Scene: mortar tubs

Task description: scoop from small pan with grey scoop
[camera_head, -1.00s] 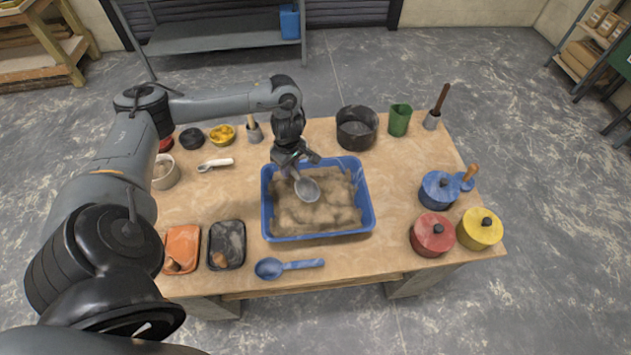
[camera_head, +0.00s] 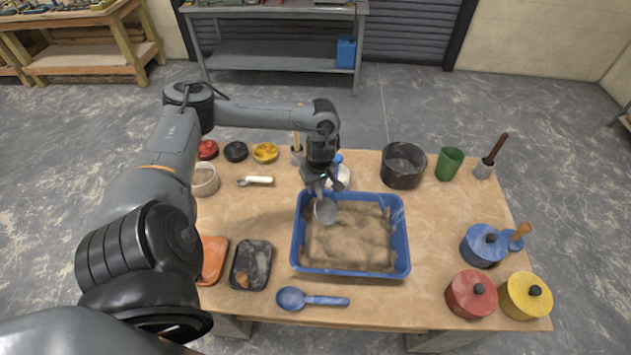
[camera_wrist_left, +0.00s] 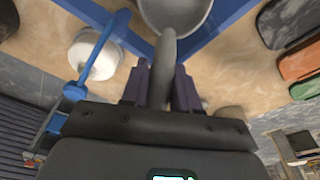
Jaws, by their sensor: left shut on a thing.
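My left gripper (camera_head: 318,185) is shut on the handle of the grey scoop (camera_head: 325,211). The scoop's bowl hangs over the back left part of the blue tub (camera_head: 352,270), which holds lumpy brown material. In the left wrist view the grey handle (camera_wrist_left: 162,75) runs between the purple fingers and the bowl (camera_wrist_left: 175,14) is cut off at the top edge. I cannot tell which vessel is the small pan. A dark open pot (camera_head: 403,168) stands behind the tub on the right. My right gripper is out of view.
A white round vessel (camera_wrist_left: 88,60) with a blue bar across it is close behind the gripper. Black (camera_head: 252,266) and orange (camera_head: 213,262) trays lie left of the tub. A blue scoop (camera_head: 310,299) lies in front. Lidded pots (camera_head: 471,297) stand right; table between is clear.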

